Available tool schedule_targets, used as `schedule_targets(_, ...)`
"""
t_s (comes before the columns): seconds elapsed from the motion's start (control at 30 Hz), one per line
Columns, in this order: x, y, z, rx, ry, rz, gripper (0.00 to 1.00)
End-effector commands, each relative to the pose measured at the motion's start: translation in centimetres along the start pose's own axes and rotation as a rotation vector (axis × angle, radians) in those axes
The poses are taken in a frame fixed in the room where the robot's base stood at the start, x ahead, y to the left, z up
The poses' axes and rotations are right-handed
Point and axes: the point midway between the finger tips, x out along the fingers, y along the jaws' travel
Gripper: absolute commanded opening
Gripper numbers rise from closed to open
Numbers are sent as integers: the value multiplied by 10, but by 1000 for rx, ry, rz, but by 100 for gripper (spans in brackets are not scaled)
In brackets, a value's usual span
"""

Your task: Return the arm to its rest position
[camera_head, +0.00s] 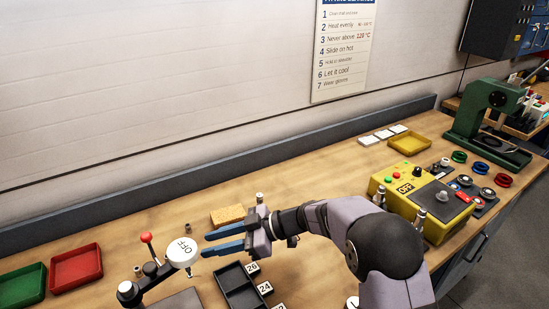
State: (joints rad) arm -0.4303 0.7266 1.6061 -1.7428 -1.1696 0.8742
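My arm reaches in from the lower right over the workbench (150,221). My gripper (206,244) points left, with its two blue fingers apart and nothing visible between them. The bent grey arm hides part of the bench's middle and front.
A black divided tray (237,287) with numbered tags lies below my gripper, an orange block (228,215) behind it. Red (76,268) and green (22,287) trays are at left. A yellow control box (436,231) and green press (470,112) stand at right.

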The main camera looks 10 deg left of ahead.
Motion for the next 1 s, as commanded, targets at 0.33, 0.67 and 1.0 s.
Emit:
schedule_targets(0.33,-81,87,0,44,-97,481,31)
schedule_targets(0.67,-279,100,76,371,-456,1118,31)
schedule_targets(1.0,-392,-71,158,953,-870,1301,31)
